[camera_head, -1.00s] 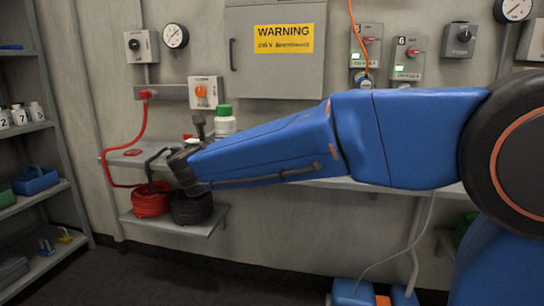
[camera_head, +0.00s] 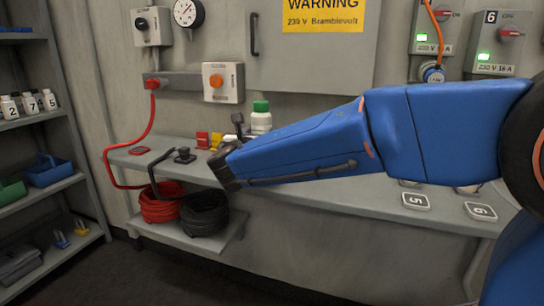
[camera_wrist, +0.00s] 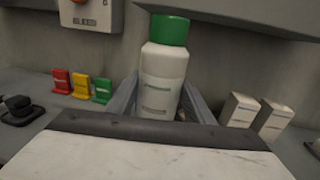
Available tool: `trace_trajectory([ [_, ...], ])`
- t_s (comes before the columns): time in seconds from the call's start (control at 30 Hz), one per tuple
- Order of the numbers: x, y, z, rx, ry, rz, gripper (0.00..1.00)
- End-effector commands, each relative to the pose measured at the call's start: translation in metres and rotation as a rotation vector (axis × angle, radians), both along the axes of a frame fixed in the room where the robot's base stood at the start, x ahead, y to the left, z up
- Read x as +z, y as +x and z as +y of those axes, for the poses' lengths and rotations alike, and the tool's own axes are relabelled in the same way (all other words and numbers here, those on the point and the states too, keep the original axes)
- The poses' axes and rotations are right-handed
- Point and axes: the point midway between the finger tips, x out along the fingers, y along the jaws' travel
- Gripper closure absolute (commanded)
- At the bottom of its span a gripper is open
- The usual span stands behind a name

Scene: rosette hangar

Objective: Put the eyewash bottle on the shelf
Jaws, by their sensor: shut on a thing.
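The eyewash bottle, white with a green cap, stands upright between the fingers of my gripper in the wrist view (camera_wrist: 162,80). In the head view the bottle (camera_head: 261,121) shows just beyond the end of my arm, its lower part hidden by the arm. My gripper (camera_wrist: 155,105) is shut on the bottle, with one grey finger on each side. It is over the grey wall bench (camera_head: 300,200); I cannot tell whether the bottle touches it. At the left edge stands a grey shelf unit (camera_head: 78,183) with several levels.
White numbered bottles (camera_head: 30,103) stand on an upper shelf level, with a blue caddy (camera_head: 48,172) below. Red and black cable coils (camera_head: 204,214) lie on the low ledge. Red, yellow and green tags (camera_wrist: 82,86) and two white boxes (camera_wrist: 255,115) flank the bottle.

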Motion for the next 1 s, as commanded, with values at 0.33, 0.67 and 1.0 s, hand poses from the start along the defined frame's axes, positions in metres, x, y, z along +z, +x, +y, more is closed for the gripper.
trace_trajectory([
  [0.33, -0.031, 0.0, 0.0, 0.0, -0.001, 0.001, 0.86],
  [0.67, -0.064, 0.0, 0.0, 0.0, 0.0, 0.0, 0.86],
  [1.0, -0.066, 0.0, 0.0, 0.001, 0.0, -0.001, 0.86],
])
